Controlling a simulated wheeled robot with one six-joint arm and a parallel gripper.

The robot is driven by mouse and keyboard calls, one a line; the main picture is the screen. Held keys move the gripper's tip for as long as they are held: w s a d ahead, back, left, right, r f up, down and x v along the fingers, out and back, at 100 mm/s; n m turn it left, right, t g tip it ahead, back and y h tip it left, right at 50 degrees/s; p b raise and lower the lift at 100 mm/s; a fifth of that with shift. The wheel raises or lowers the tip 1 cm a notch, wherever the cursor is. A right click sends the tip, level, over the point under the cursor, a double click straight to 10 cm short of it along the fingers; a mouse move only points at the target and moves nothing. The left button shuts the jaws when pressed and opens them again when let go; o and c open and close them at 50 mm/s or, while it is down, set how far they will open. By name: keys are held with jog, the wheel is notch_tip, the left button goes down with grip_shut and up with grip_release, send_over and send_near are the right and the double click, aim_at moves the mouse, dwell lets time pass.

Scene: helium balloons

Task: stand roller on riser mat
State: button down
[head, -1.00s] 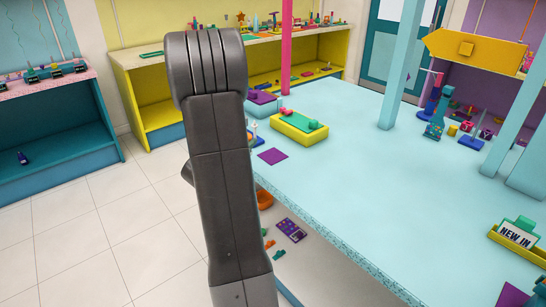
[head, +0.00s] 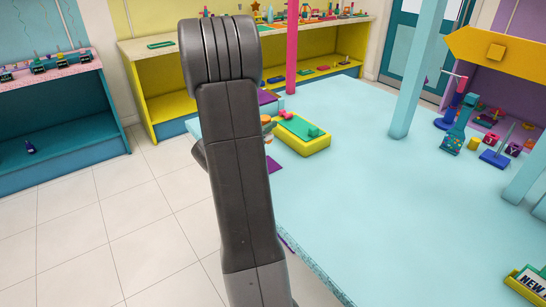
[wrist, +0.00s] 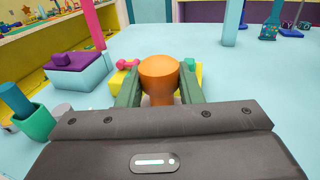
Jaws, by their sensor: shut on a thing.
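My gripper (wrist: 160,72) is shut on an orange, round-topped thing (wrist: 158,75), apparently the roller, wide above and narrower below. Its green fingers press on both sides. In the head view my arm hides most of the gripper; a bit of orange and green (head: 267,122) shows beside it. A light blue riser with a purple mat top (wrist: 88,62) stands ahead and left in the wrist view, with a small purple piece on it. Its purple top (head: 267,97) is partly hidden by my arm in the head view. The held thing is apart from the riser.
A yellow block with a green top (head: 302,134) stands just beyond the gripper, with a pink piece (wrist: 127,64) near it. A blue cylinder (wrist: 14,100) and green cup (wrist: 35,122) are at left in the wrist view. Posts (head: 420,70) rise from the table; its middle is clear.

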notch_tip(320, 180, down, 4)
jog(key=shift+s+a+f, duration=0.1)
jog(key=shift+a+f, duration=0.05)
jog(key=shift+f+p, duration=0.3)
jog(key=shift+f, duration=2.3)
jog(key=shift+f, duration=0.15)
jog(key=c, duration=1)
grip_release()
jog(key=shift+s+r, duration=0.1)
jog(key=shift+r, duration=0.15)
jog(key=b+v, duration=0.2)
jog(key=v, duration=1)
